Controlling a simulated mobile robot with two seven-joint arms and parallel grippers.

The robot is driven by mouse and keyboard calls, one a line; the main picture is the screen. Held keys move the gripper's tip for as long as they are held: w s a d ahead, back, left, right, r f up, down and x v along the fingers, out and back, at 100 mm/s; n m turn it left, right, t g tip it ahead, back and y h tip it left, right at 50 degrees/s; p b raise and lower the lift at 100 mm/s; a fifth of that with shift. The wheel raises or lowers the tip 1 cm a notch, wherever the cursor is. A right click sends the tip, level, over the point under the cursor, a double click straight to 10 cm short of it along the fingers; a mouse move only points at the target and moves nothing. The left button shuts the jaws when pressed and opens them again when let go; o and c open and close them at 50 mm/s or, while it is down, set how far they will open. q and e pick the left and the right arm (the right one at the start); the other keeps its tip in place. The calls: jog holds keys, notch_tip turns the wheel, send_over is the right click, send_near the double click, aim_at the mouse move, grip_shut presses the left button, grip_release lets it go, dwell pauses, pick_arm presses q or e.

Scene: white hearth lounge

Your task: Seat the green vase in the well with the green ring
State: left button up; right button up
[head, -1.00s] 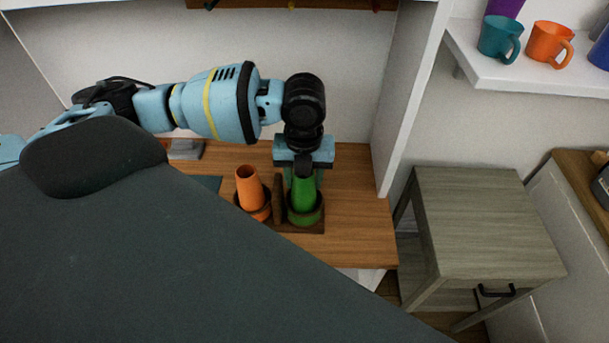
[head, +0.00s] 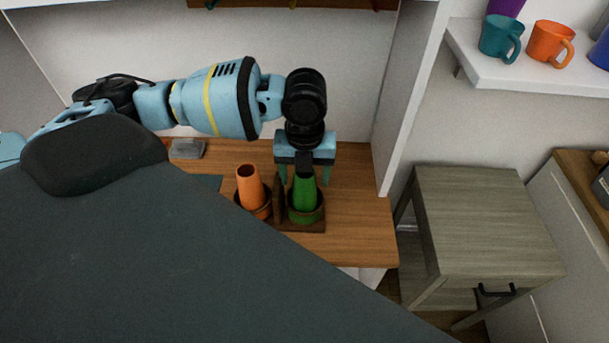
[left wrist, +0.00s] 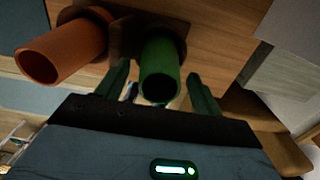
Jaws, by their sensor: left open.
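The green vase (head: 304,194) stands in the right-hand well of a dark brown wooden holder (head: 313,228). The green ring (head: 305,216) shows around that well, at the vase's base. My left gripper (head: 305,177) is open above the holder, with one finger on each side of the vase and gaps between. In the left wrist view the green vase (left wrist: 160,70) sits between the spread fingers of the gripper (left wrist: 159,88). How deep the vase's foot goes is hidden. My right gripper is not in view.
An orange vase (head: 249,186) stands in the well to the left, close to my left finger; a brown divider (head: 279,200) lies between. A grey object (head: 187,149) is behind on the wooden desk (head: 355,220). A white side panel (head: 405,95) rises at right.

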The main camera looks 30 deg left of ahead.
pick_arm(q)
notch_tip(320, 180, up, 11)
jog(key=shift+r+p, duration=0.15)
jog(key=shift+p, duration=0.2)
dwell(0.5)
jog(key=s+d+f+n+t+h, duration=0.1)
jog(key=s+d+f+n+h, duration=0.1)
jog(key=s+d+f+n, duration=0.45)
jog(key=s+d+f+n+h, duration=0.2)
jog(key=s+d+f+n, duration=0.2)
jog(key=d+f, duration=0.5)
jog(key=s+a+f+n+y, duration=0.2)
jog(key=s+a+f+n, duration=0.3)
jog(key=s+a+n, duration=0.3)
jog(key=s+a+f+n+y, duration=0.2)
jog(key=s+a+f+n, duration=0.35)
jog(key=s+n, duration=0.45)
jog(key=w+d+f+t+h, duration=0.2)
jog(key=w+d+f+t, duration=0.1)
jog(key=w+f+t, duration=0.3)
jog(key=shift+w+f+m+t, duration=0.15)
jog(key=shift+f+m+t, duration=0.2)
jog(key=shift+f+t, duration=1.1)
